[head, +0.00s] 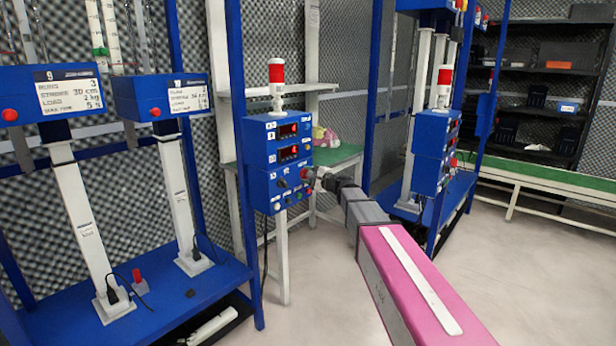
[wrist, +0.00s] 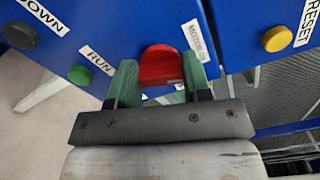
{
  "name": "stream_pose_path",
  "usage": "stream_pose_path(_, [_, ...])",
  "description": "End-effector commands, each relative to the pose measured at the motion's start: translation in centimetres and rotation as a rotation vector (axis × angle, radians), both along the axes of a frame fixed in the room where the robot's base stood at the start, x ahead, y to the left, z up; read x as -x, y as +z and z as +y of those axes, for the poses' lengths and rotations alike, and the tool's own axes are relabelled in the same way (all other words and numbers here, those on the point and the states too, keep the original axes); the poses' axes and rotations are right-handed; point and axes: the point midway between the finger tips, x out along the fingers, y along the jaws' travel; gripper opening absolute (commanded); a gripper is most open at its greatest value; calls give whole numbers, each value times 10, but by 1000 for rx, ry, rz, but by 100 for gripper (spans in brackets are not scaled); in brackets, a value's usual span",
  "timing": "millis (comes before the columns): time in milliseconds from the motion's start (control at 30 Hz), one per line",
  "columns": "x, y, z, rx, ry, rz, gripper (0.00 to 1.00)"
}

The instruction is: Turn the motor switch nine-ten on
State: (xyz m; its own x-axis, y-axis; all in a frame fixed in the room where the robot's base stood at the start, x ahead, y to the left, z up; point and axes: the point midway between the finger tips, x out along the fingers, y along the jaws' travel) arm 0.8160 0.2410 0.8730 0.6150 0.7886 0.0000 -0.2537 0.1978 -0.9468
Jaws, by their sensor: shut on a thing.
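The motor switch is a red knob (wrist: 160,66) on the blue control box, with a "MOTOR ON" label beside it in the wrist view. My gripper (wrist: 158,76) has its two green fingers on either side of the knob and is shut on it.
A green RUN button (wrist: 80,75), a black DOWN knob (wrist: 20,35) and a yellow RESET button (wrist: 277,39) are near the gripper. A blue test stand marked 9 (head: 70,93) is at left. A second control box (head: 434,135) stands to the right. Open floor (head: 535,270) lies at right.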

Motion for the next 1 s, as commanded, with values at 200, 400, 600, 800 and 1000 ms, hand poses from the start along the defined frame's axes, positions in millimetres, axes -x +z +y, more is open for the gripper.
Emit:
stream_pose_path(200, [1, -1, 0, 102, -1, -129, 21])
stream_pose_path(400, [1, -2, 0, 166, -1, -211, 21])
stream_pose_path(600, [1, -2, 0, 201, -1, -256, 21])
stream_pose_path(800, [1, -2, 0, 213, 0, -271, 21])
stream_pose_path(1000, [1, -2, 0, 214, 1, -272, 21])
